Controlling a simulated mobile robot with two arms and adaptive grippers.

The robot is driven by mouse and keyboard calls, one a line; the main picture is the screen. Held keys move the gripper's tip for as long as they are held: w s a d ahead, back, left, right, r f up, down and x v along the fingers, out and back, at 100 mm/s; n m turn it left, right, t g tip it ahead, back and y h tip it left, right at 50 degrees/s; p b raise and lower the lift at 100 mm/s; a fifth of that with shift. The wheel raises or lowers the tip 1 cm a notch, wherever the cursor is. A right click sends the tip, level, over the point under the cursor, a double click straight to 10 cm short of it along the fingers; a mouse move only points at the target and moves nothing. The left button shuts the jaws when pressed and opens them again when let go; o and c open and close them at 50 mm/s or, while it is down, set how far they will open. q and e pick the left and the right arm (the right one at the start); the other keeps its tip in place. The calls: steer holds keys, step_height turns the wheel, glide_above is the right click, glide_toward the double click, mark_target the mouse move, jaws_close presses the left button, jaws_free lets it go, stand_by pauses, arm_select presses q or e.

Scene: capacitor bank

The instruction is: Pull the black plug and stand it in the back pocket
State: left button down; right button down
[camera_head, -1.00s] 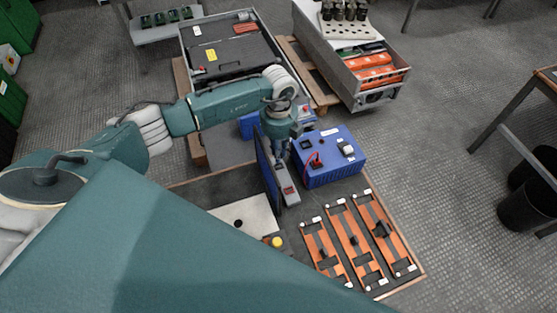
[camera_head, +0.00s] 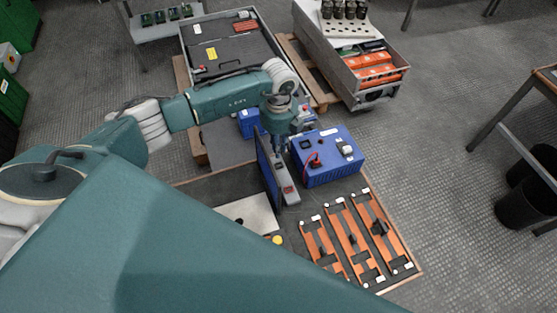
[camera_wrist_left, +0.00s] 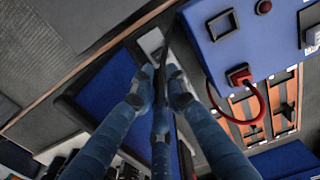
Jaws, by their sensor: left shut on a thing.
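My left gripper (camera_head: 279,143) is over the left side of the blue box (camera_head: 335,170), above an upright blue-and-grey panel (camera_head: 269,172). In the left wrist view its fingers (camera_wrist_left: 160,88) are closed together around a narrow dark piece (camera_wrist_left: 161,62), which looks like the black plug; most of it is hidden by the fingers. A black socket (camera_wrist_left: 222,24) on the box's top is empty. The red plug (camera_wrist_left: 240,77) with its red lead sits in the box beside it. A grey slot-like part (camera_wrist_left: 151,41) lies beyond the fingertips; I cannot tell which pocket it is. My right gripper is not seen.
Orange strips (camera_head: 352,240) with black clips lie on the board at front right. A white plate (camera_head: 250,215) and a yellow button (camera_head: 277,239) are at the front. A large black case (camera_head: 230,50) and a grey crate (camera_head: 372,85) stand behind.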

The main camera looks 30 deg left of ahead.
arm_select(q)
steer(key=shift+r+p, duration=0.35)
steer(key=shift+r, duration=0.45)
steer(key=shift+f, duration=0.1)
steer(key=shift+w+d+f+b, duration=0.1)
steer(key=shift+w+d+b, duration=0.8)
steer(key=shift+w+b, duration=0.3)
steer(key=shift+w+d+r+b, duration=0.1)
steer(key=shift+w+d+b, duration=0.8)
steer(key=shift+w+b, duration=0.3)
steer(key=shift+w+d+f+b, duration=0.1)
steer(key=shift+w+d+b, duration=0.8)
steer(key=shift+w+b, duration=0.3)
steer(key=shift+w+d, duration=0.2)
steer(key=shift+w, duration=0.2)
